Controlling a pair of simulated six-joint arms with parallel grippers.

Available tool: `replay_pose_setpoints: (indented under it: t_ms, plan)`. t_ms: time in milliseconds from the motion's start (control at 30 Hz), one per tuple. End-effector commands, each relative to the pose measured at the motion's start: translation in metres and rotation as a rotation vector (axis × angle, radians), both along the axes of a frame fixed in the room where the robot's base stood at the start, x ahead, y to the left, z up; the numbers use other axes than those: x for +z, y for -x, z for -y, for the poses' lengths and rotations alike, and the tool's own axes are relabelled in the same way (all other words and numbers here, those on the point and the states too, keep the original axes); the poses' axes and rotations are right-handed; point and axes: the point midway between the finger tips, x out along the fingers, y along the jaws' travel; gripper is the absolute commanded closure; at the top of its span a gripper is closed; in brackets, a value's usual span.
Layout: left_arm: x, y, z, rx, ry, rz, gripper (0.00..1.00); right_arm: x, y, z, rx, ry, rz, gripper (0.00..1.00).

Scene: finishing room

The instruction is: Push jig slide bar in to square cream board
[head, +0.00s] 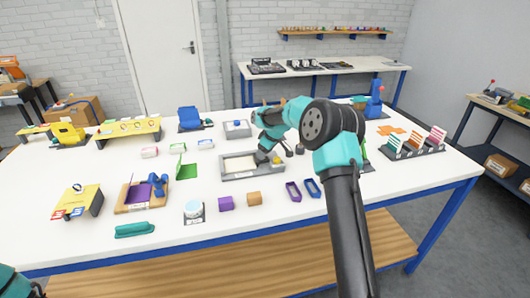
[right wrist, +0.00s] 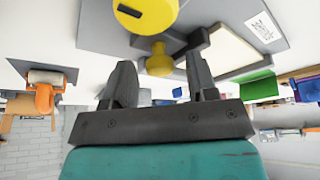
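The grey jig (head: 236,176) lies on the white table and holds the cream board (head: 240,163). The board also shows in the right wrist view (right wrist: 240,42), inside the grey frame. A yellow knob (head: 277,160) is at the jig's right end. In the right wrist view a small yellow knob (right wrist: 159,60) sits beside a larger yellow part (right wrist: 145,12). My right gripper (right wrist: 163,78) is open, with its fingers apart and the small knob between or just beyond their tips; contact cannot be told. My left gripper is out of view; only part of that arm shows at the lower left.
A green angled piece (head: 185,169) stands left of the jig, and a grey box (head: 237,129) is behind it. Purple (head: 226,203) and orange-brown (head: 254,198) blocks lie in front. Purple (head: 293,191) and blue (head: 313,188) rings lie at the front right.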

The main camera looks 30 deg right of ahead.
Motion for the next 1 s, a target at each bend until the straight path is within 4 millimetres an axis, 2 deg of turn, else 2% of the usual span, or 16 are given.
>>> replay_pose_setpoints:
  t_ms: [267,467,667,1000]
  plan:
    - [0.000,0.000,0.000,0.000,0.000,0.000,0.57,0.001,0.000,0.000,0.000,0.000,0.000,0.45]
    - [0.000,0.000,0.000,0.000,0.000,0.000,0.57,0.013,0.004,0.003,0.000,0.000,0.001,0.45]
    - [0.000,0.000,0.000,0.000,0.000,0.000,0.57,0.042,0.014,0.009,-0.001,0.001,0.004,0.45]
    - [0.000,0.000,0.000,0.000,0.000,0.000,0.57,0.102,0.036,0.022,-0.001,0.001,0.003,0.45]
